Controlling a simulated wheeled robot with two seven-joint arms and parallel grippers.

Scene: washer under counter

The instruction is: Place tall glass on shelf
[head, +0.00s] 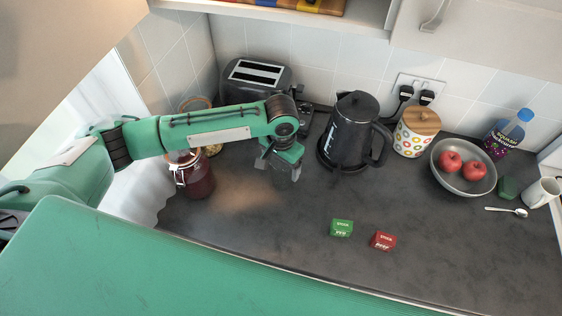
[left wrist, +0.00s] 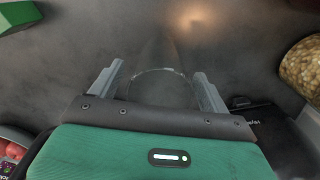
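The tall glass (head: 287,175) is clear and hard to make out against the dark counter. In the head view it shows faintly below my left gripper (head: 280,158). The left wrist view shows its round rim (left wrist: 158,71) between the two fingers of my left gripper (left wrist: 159,72). The fingers stand apart on either side of the rim, with what look like narrow gaps; contact is not clear. The glass appears upright on the counter, though its base is hard to see. The shelf (head: 300,13) shows only in part at the top. My right gripper is not visible.
A red jar (head: 193,178) stands left of the gripper, a toaster (head: 255,78) behind, and a kettle (head: 350,133) to the right. Green (head: 341,228) and red (head: 383,241) boxes lie in front. A fruit bowl (head: 440,165) is farther right. The front middle counter is mostly clear.

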